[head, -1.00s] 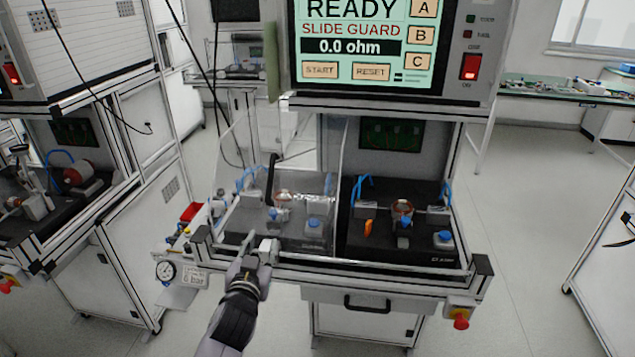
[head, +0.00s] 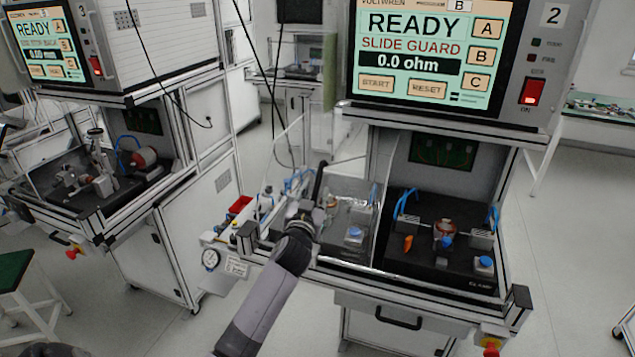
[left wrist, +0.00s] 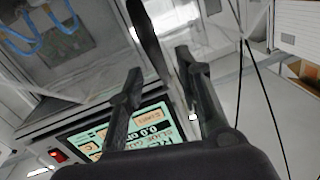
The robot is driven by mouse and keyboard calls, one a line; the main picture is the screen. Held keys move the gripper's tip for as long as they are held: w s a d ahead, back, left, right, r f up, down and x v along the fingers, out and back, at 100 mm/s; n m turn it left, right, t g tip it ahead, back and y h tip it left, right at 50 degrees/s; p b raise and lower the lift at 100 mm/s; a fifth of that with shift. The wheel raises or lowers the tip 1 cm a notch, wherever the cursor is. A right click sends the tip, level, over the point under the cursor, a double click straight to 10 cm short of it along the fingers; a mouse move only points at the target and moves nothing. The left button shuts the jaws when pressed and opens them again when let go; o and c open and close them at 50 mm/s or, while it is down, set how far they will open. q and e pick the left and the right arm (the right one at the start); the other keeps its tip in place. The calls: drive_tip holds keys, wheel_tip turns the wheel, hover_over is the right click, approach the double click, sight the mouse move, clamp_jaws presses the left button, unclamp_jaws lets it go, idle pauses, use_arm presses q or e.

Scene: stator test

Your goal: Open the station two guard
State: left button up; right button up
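The station two guard (head: 350,208) is a clear panel in front of the left half of the station bay; the right half is uncovered. Its black upright handle (head: 319,180) stands near the guard's left side. My left gripper (head: 306,206) is at the guard's left side, close to the handle, with its fingers small and partly hidden. In the left wrist view my left gripper (left wrist: 160,64) has its two fingers apart, and the dark handle (left wrist: 146,35) shows between and beyond the tips. I cannot tell whether they touch. My right gripper is not in view.
The station screen (head: 433,50) reads READY, SLIDE GUARD, 0.0 ohm. The black fixture bed (head: 425,255) holds a copper stator (head: 446,229). A red emergency button (head: 490,350) is at the front right corner. Station three (head: 85,185) stands to the left.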

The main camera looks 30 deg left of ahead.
sight(317, 188)
use_arm(q)
drive_tip(key=shift+x, duration=2.05)
clamp_jaws()
